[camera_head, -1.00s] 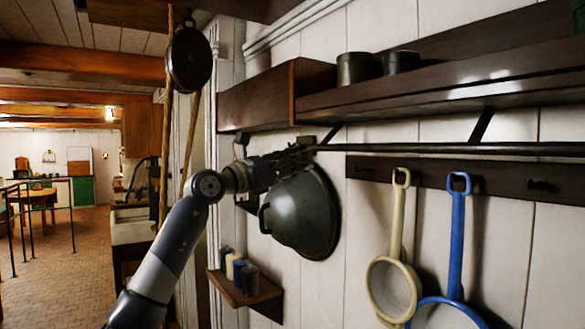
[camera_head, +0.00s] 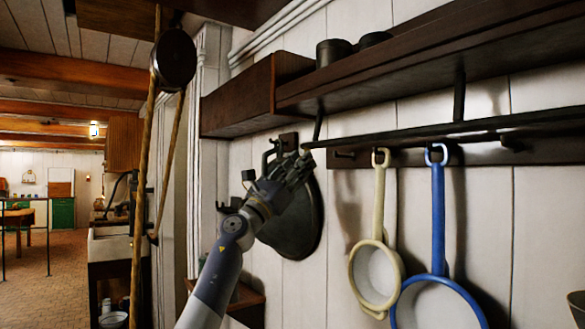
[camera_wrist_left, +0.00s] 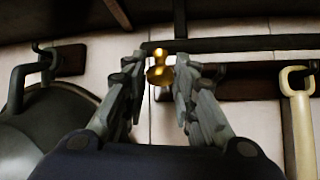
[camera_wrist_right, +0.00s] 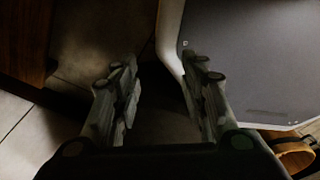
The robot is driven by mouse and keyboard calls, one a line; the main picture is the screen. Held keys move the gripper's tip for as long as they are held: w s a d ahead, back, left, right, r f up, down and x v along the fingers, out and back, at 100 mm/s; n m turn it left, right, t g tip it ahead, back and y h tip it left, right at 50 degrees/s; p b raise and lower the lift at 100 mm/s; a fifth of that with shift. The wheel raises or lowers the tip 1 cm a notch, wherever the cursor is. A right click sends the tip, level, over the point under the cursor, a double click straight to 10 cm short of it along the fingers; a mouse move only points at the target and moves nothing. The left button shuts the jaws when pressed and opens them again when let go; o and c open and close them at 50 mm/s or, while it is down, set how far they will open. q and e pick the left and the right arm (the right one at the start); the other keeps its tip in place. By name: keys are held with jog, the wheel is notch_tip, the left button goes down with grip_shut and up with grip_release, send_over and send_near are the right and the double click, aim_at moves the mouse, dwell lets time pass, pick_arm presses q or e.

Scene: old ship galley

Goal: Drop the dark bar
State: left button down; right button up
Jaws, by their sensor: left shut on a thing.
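My left gripper (camera_head: 297,162) is raised by the wall, just below the left end of a long dark bar (camera_head: 400,138) that runs beneath the shelf on brackets. In the left wrist view my left gripper (camera_wrist_left: 160,68) has a small brass-coloured thing (camera_wrist_left: 159,75) between its fingertips and is shut on it. I cannot tell whether this piece belongs to a dark bar; the head view hides it. The long dark bar (camera_wrist_left: 250,44) shows behind the fingers there. My right gripper (camera_wrist_right: 162,75) is open and empty, seen only in its wrist view.
A dark lid-like pan (camera_head: 305,225) hangs behind my left gripper. A cream-handled ladle (camera_head: 380,205) and a blue-handled one (camera_head: 438,220) hang to its right. The dark shelf (camera_head: 430,72) juts out above. A rope with pulley (camera_head: 173,60) hangs at left.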

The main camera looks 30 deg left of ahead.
pick_arm(q)
jog(key=w, duration=0.1)
jog(key=w+d+f, duration=0.1)
jog(key=w, duration=0.1)
jog(key=shift+w+d+f, duration=0.15)
jog(key=shift+d, duration=0.1)
jog(key=shift+w+d+f, duration=0.15)
jog(key=c, duration=1.4)
grip_release()
jog(key=shift+o, duration=0.5)
jog(key=shift+w+d+f, duration=0.15)
jog(key=shift+w, duration=0.4)
jog(key=v, duration=1.2)
jog(key=shift+s, duration=0.15)
